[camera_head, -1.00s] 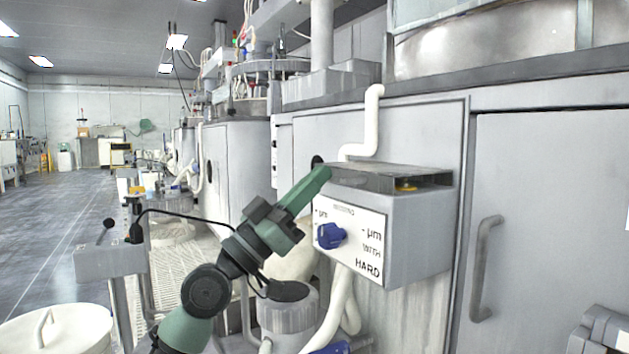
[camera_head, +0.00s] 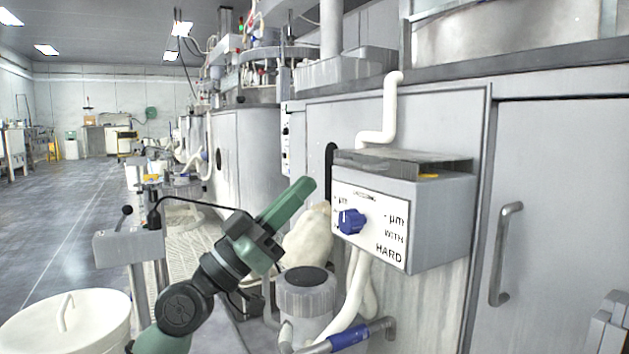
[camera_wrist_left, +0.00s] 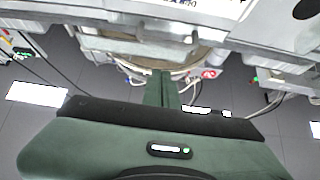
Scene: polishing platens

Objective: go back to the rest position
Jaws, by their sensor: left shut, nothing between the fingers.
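My left gripper (camera_head: 303,186) is green and black and comes up from the lower left in the head view. Its fingers are shut and empty, pointing up and to the right. They are left of the grey control box (camera_head: 440,222) and seem apart from it. In the left wrist view the shut green fingers (camera_wrist_left: 161,88) point up the picture, with machine parts beyond them. My right gripper is not clearly in view.
The box carries a blue knob (camera_head: 351,221) on a white label. A grey cabinet door with a handle (camera_head: 505,254) stands at right. A white lidded bin (camera_head: 66,325) is at lower left. White pipes run under the box. Open floor (camera_head: 50,215) lies at left.

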